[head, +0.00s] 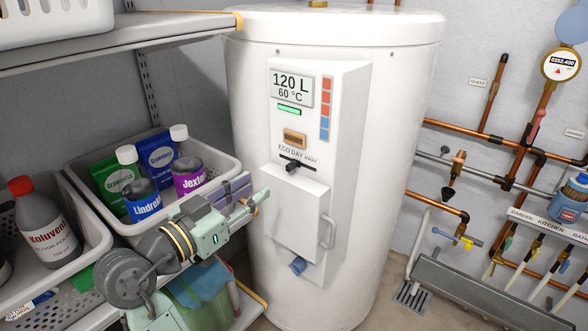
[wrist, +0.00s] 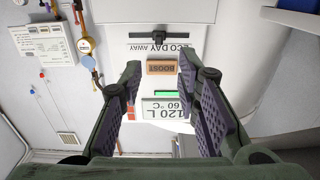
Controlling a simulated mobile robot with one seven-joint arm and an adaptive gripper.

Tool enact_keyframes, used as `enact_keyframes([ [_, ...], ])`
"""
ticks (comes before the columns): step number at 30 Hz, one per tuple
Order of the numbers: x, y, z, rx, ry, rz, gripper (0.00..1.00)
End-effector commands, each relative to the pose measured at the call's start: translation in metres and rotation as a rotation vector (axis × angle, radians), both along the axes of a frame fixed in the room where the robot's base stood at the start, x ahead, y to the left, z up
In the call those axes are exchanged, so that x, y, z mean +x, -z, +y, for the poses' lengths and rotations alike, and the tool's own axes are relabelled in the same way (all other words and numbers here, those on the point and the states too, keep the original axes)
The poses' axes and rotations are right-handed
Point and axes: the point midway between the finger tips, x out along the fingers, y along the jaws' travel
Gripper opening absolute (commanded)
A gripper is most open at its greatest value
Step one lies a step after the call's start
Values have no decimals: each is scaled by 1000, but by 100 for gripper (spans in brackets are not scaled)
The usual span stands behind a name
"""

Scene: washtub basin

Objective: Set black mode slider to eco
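The black mode slider (head: 291,167) sits in a short dark slot under the ECO DAY AWAY label on the heater's white control panel (head: 340,120). In the head view its knob stands around the middle of the slot, though its exact setting is hard to tell. In the wrist view the panel is upside down, with the slider (wrist: 140,40) at the top beyond the fingertips. My gripper (head: 250,196) is open and empty, left of the panel and apart from it. In the wrist view its fingers (wrist: 156,75) are spread, with the BOOST button (wrist: 159,67) showing between them.
The heater tank (head: 400,100) fills the middle. A white box with a handle (head: 297,215) juts out below the slider. Shelves at left hold a grey bin (head: 227,160) of bottles close behind my arm. Copper pipes (head: 455,130) and valves line the right wall.

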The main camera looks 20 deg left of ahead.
Motion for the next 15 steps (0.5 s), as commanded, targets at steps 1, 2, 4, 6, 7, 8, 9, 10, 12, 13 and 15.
enact_keyframes([
  [1,3,1,-3,0,10,4,30],
  [2,5,1,-4,1,12,5,30],
  [4,14,0,-8,-1,14,4,30],
  [6,25,0,-12,0,14,4,30],
  [7,31,-1,-14,-1,13,4,30],
  [8,37,-1,-16,-1,13,4,30],
  [9,44,-1,-19,-1,13,3,30],
  [10,50,-1,-21,-1,13,3,30],
  [12,62,-1,-25,-2,11,4,30],
  [13,67,-1,-27,-2,12,4,30],
  [15,78,-1,-31,0,10,3,30],
])
